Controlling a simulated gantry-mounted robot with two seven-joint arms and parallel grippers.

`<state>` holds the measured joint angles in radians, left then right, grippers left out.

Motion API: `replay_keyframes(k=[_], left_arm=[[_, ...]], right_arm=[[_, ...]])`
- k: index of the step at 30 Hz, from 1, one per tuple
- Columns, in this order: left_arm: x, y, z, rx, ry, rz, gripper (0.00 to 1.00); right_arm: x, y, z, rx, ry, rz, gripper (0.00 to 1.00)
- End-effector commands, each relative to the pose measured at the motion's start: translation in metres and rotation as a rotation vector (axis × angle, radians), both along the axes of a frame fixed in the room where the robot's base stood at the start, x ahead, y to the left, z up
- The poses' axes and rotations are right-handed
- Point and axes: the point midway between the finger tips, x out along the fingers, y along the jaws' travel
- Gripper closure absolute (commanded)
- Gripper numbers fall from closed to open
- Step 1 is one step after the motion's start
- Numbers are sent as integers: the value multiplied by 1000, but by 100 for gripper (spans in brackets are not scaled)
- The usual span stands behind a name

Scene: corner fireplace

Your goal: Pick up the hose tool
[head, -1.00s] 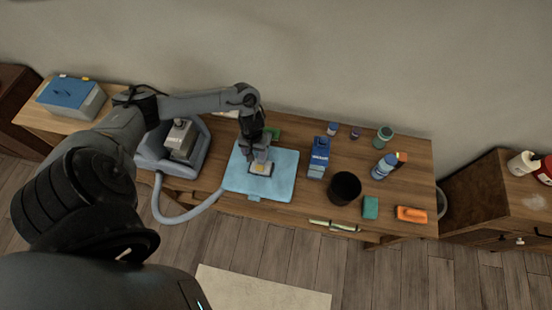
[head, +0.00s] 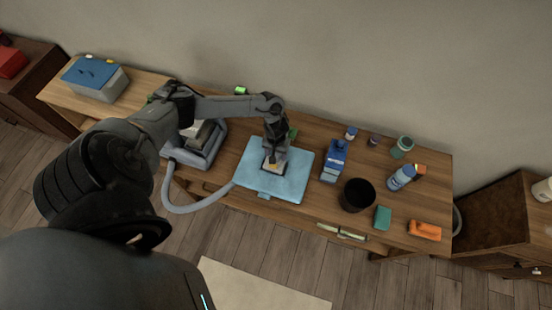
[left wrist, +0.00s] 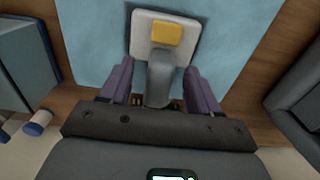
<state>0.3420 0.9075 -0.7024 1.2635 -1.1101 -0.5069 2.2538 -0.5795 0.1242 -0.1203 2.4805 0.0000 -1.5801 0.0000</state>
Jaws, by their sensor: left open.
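The hose tool has a pale square head, a yellow patch and a grey handle (left wrist: 159,82). It lies on a light blue mat (head: 293,185) on the wooden table. In the head view my left gripper (head: 273,158) is low over the mat and partly covers the tool. In the left wrist view my left gripper (left wrist: 158,72) is open, with one purple-grey finger on each side of the handle. A gap shows at the fingertips. My right gripper is not in view.
A grey vacuum-like base (head: 193,158) with a curved hose (head: 190,209) stands left of the mat. A blue box (head: 334,162) and a black cup (head: 356,195) stand close to its right. Bottles, a green block (head: 383,217) and an orange item (head: 425,231) are further right.

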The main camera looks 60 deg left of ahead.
Motion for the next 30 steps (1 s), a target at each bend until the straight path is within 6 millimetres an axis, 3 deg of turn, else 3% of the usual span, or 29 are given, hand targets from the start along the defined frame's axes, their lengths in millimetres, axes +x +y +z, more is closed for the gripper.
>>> replay_keyframes(k=[4, 13, 25, 30], left_arm=[[0, 0, -15, 0, 0, 1, 38], [0, 0, -18, 0, 0, -1, 38], [0, 0, -18, 0, 0, 0, 98], [0, 0, -18, 1, -1, 0, 100]], right_arm=[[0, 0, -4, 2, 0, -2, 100], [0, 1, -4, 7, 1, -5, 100], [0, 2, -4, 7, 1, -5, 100], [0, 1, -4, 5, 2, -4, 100]])
